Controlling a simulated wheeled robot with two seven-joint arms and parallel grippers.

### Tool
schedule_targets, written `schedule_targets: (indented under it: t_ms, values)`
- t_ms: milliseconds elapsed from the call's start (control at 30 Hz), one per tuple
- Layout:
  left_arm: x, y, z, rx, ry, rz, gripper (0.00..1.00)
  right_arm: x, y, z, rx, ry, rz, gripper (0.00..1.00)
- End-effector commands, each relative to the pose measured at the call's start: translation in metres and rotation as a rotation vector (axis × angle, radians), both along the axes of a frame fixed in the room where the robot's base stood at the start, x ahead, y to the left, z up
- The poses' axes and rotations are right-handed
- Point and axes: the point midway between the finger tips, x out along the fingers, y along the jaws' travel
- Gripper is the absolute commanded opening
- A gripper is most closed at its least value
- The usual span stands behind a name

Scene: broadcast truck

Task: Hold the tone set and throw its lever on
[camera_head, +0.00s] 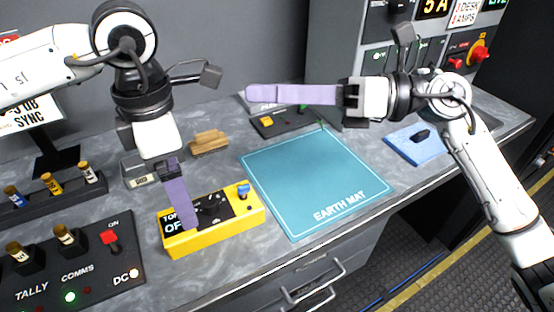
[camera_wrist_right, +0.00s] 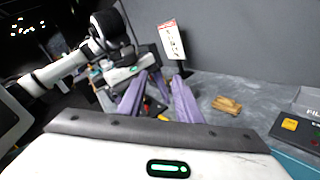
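The tone set (camera_head: 250,213) is a yellow box with a black top on the grey bench in the head view. Its lever with a blue knob (camera_head: 243,190) stands at its right end. My left gripper (camera_head: 186,226) points down over its left part, hiding some of the lettering; its purple fingers overlap, so I cannot tell their gap or whether they touch the box. My right gripper (camera_head: 250,94) is raised above the back of the bench, pointing left, away from the lever. In the right wrist view its fingers (camera_wrist_right: 158,108) stand apart with nothing held.
A teal earth mat (camera_head: 300,180) lies right of the tone set. A wooden brush-like block (camera_head: 209,142) lies behind it. A control panel with a red switch (camera_head: 110,240) and a rack of small vials (camera_head: 50,185) stand left. A blue pad (camera_head: 410,148) lies at right.

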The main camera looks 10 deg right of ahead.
Motion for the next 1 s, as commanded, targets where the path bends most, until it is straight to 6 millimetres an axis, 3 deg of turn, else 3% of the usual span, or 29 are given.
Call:
schedule_targets:
  t_ms: [33,100,200,333,500,767,1000]
  values:
    - [0.000,0.000,0.000,0.000,0.000,0.000,0.88,-0.018,0.019,-0.001,-0.112,-0.046,0.059,0.31]
    - [0.000,0.000,0.000,0.000,0.000,0.000,0.88,-0.038,0.037,-0.015,-0.278,-0.092,0.117,0.31]
    - [0.000,0.000,0.000,0.000,0.000,0.000,0.88,-0.058,0.046,-0.037,-0.514,-0.156,0.159,0.31]
    - [0.000,0.000,0.000,0.000,0.000,0.000,0.88,-0.068,0.038,-0.061,-0.789,-0.230,0.148,0.31]
    - [0.000,0.000,0.000,0.000,0.000,0.000,0.88,-0.066,0.017,-0.075,-1.028,-0.300,0.083,0.31]
    - [0.000,0.000,-0.007,0.002,0.002,0.000,0.88,-0.062,0.003,-0.078,-1.134,-0.328,0.034,0.31]
    - [-0.001,0.000,-0.045,0.002,0.003,0.000,0.88,-0.062,0.003,-0.078,-1.131,-0.328,0.036,0.31]
